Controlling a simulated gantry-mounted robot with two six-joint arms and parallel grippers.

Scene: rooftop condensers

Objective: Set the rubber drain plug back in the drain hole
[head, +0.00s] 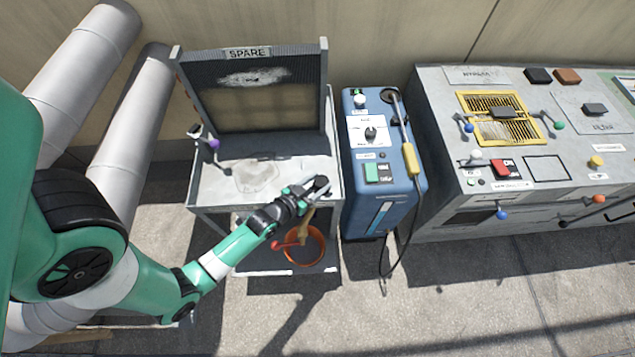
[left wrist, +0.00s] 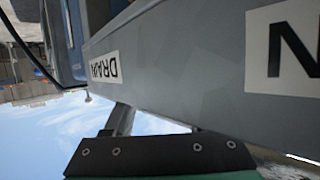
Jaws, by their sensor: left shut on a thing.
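My left gripper (head: 306,191) is over the front right corner of the grey drain tray (head: 215,190) under the SPARE panel. It is shut on a small dark thing at its tips, which looks like the rubber drain plug (head: 321,184). The drain hole cannot be made out; the gripper may cover it. In the left wrist view a DRAIN label (left wrist: 104,68) shows on the tray's grey side, and a dark plate of the gripper fills the bottom. The plug cannot be made out there. My right gripper is not in view.
An orange bucket (head: 304,262) with a red-ended handle stands below the tray corner. A blue machine (head: 362,215) with a yellow-handled hose stands close to the right. The SPARE panel (head: 248,55) rises behind the tray. A grey control bench (head: 450,215) is farther right.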

